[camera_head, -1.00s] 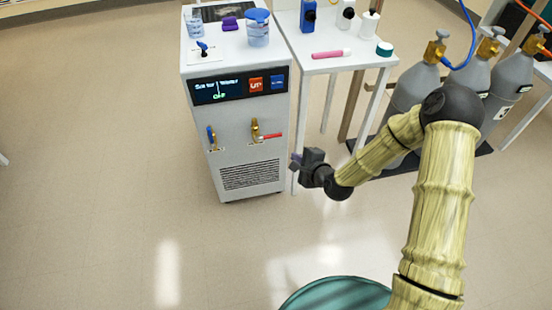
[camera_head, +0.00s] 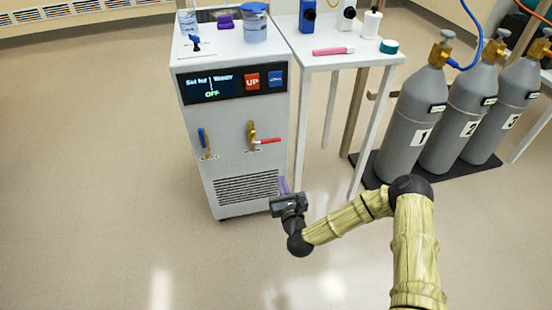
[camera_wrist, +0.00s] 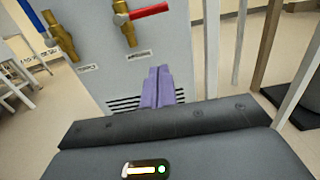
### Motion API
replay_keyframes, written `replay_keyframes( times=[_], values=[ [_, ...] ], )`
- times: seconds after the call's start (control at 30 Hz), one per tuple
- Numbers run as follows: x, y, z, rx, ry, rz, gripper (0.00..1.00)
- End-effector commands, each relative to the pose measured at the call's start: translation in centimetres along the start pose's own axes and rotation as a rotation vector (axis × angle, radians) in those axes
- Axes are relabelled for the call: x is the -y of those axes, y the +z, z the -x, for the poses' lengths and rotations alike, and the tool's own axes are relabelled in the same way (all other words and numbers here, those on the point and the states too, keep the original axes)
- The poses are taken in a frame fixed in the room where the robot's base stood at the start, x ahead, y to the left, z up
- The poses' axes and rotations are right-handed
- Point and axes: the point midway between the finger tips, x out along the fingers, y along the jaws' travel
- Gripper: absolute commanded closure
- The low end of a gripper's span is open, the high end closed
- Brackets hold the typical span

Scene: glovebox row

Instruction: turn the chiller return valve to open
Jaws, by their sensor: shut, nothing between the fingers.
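The white chiller cabinet (camera_head: 228,120) has two brass valves on its front. The left valve (camera_head: 204,144) has a blue handle standing roughly upright; the right valve (camera_head: 253,136) has a red handle pointing sideways to the right. The wrist view shows the blue-handled valve (camera_wrist: 60,36) at upper left and the red-handled valve (camera_wrist: 128,20) at top centre. Small labels sit below both, too small to read, so I cannot tell which is the return. My gripper (camera_head: 284,186) is shut and empty, below and right of the red handle, its purple fingers (camera_wrist: 157,86) pointing toward the cabinet's vent grille.
A display panel (camera_head: 230,84) reads OFF, beside red and blue buttons. Beakers and a small blue-handled fitting (camera_head: 196,44) stand on top. A white table (camera_head: 340,62) adjoins on the right; grey gas cylinders (camera_head: 413,120) stand beyond it. The floor in front is clear.

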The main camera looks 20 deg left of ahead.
Motion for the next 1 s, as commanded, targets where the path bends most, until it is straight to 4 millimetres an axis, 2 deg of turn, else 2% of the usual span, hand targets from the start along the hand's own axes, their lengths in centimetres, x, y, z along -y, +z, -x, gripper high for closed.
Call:
replay_keyframes(
  times=[0.27, 0.7, 0.8, 1.0],
  values=[
    [-0.1, -0.1, -2.8, 0.004, 0.001, 0.004, 1.0],
    [-0.1, 0.2, -10.3, 0.003, 0.001, 0.004, 1.0],
    [-0.1, 1.7, -10.4, 0.002, 0.002, 0.004, 1.0],
    [-0.1, 3.5, -10.8, 0.001, 0.002, 0.003, 1.0]
  ],
)
